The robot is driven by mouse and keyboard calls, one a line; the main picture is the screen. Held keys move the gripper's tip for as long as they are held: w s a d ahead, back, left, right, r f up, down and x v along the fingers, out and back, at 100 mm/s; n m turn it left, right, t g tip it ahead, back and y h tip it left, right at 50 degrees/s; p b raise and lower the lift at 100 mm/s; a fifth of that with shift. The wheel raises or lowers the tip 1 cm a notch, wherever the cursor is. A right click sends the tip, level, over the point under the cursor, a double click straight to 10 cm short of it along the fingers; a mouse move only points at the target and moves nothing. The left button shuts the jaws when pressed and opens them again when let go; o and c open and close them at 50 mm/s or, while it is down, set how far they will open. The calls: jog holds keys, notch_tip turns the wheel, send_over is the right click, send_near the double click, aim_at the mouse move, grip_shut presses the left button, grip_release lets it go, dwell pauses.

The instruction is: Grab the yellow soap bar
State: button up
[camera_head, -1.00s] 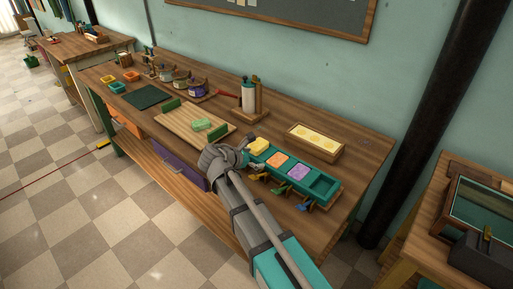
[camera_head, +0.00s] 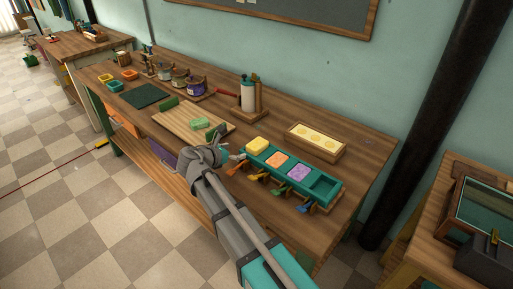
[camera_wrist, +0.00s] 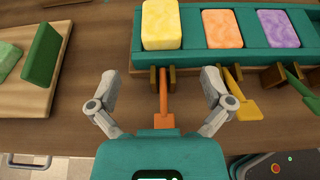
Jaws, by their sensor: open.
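The yellow soap bar (camera_head: 257,145) sits in the leftmost compartment of a teal tray (camera_head: 322,187) on the wooden workbench. In the wrist view the yellow soap bar (camera_wrist: 162,24) stands at the top, ahead of my gripper and a little left of its middle line. My gripper (camera_wrist: 162,88) is open and empty, its two grey fingers spread apart, short of the tray's front edge. An orange handle on the tray's front lies between the fingers. In the head view my gripper (camera_head: 229,153) is just left of the tray; its fingertips are small there.
An orange soap (camera_head: 277,159) and a purple soap (camera_head: 299,173) fill the middle compartments; the right one is empty. Coloured handles stick out along the tray's front. A wooden board with a green soap (camera_head: 200,123) lies to the left. A wooden box (camera_head: 317,140) stands behind.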

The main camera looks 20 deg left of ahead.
aim_at(256, 144)
jog(key=b+x, duration=0.2)
jog(key=x, duration=0.4)
jog(key=shift+f, duration=0.15)
jog(key=shift+w+d+f+b, duration=0.15)
jog(key=shift+w+d+b, duration=0.15)
jog(key=shift+w, duration=0.35)
jog(key=shift+b+x, duration=0.75)
jog(key=shift+x, duration=1.85)
jog(key=shift+r, duration=0.25)
jog(key=c, duration=1)
